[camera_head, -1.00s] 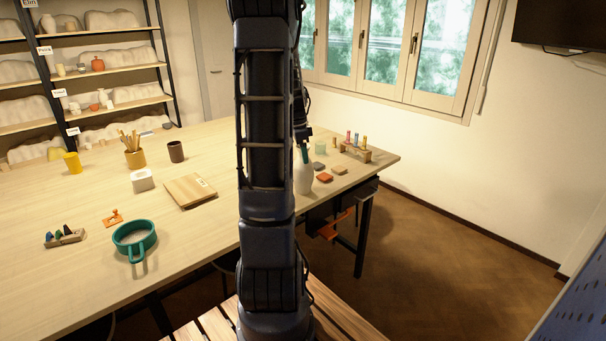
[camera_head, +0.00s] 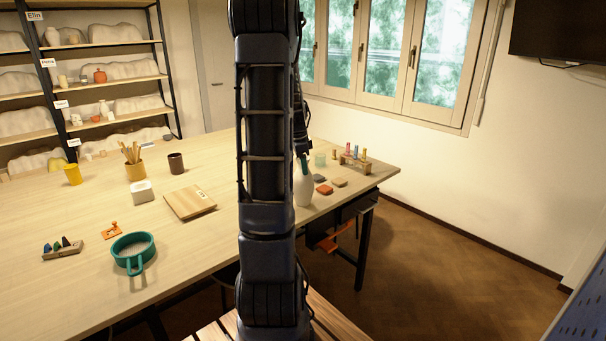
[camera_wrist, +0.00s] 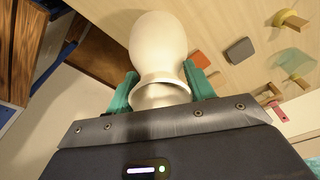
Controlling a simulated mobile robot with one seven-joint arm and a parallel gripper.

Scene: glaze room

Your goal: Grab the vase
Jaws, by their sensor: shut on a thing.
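The vase (camera_head: 304,190) is pale, with a rounded body and a narrower neck, and shows just right of my arm near the table's front right edge. In the wrist view the vase (camera_wrist: 158,45) lies between two green fingers. My gripper (camera_wrist: 160,88) is shut on its neck, just behind the flared lip. In the head view my gripper (camera_head: 303,160) is at the vase's top, partly hidden by my arm. The vase looks upright. I cannot tell whether its base touches the table.
Beside the vase on the table (camera_head: 90,215) lie a red tile (camera_head: 324,190), a grey tile (camera_head: 319,178) and a tan tile (camera_head: 339,182). Behind them stands a wooden rack (camera_head: 355,164) with coloured tools. A wooden board (camera_head: 189,202) and green sieve (camera_head: 133,251) lie to the left.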

